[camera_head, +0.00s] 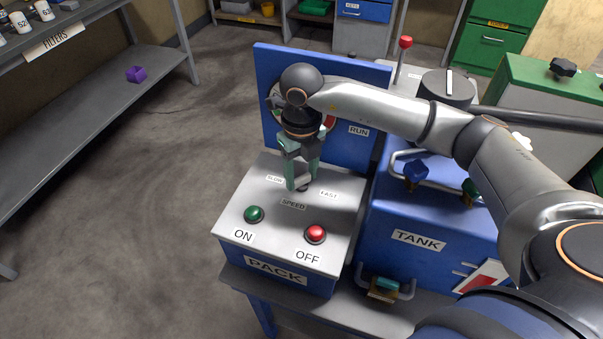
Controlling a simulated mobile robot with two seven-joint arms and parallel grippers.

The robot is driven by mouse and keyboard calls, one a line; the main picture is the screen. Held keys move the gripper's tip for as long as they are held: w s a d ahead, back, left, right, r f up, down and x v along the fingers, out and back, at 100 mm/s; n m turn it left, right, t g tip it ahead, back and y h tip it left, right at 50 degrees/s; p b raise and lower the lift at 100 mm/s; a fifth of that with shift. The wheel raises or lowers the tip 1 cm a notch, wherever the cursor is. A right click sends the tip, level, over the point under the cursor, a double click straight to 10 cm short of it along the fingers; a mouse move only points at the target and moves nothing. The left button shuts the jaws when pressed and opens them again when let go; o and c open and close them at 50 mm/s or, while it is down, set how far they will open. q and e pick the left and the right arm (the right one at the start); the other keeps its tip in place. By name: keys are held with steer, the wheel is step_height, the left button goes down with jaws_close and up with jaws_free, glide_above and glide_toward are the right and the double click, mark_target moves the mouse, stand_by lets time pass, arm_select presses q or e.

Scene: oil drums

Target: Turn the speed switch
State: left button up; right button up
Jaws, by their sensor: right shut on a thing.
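The speed switch (303,187) is on the top of the grey and blue PACK control box, between the SLOW label (275,179) and the FAST label (328,195), above the SPEED label (293,204). My right gripper (300,184) points down onto the switch and is shut on it. The fingers hide most of the switch, so I cannot tell which way it is turned. My left gripper is not in view.
The green ON button (254,214) and red OFF button (316,234) sit at the box's front. A blue RUN panel (358,150) stands behind. The blue TANK unit (420,240) is at the right. A shelf (90,110) stands at the left, with open floor between.

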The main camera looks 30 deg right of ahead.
mark_target(301, 177)
steer(key=shift+m, duration=0.9)
steer(key=o, duration=1.4)
steer(key=shift+c, duration=0.2)
step_height(301, 177, up, 13)
steer(key=shift+f+b, duration=0.2)
steer(key=shift+b, duration=0.1)
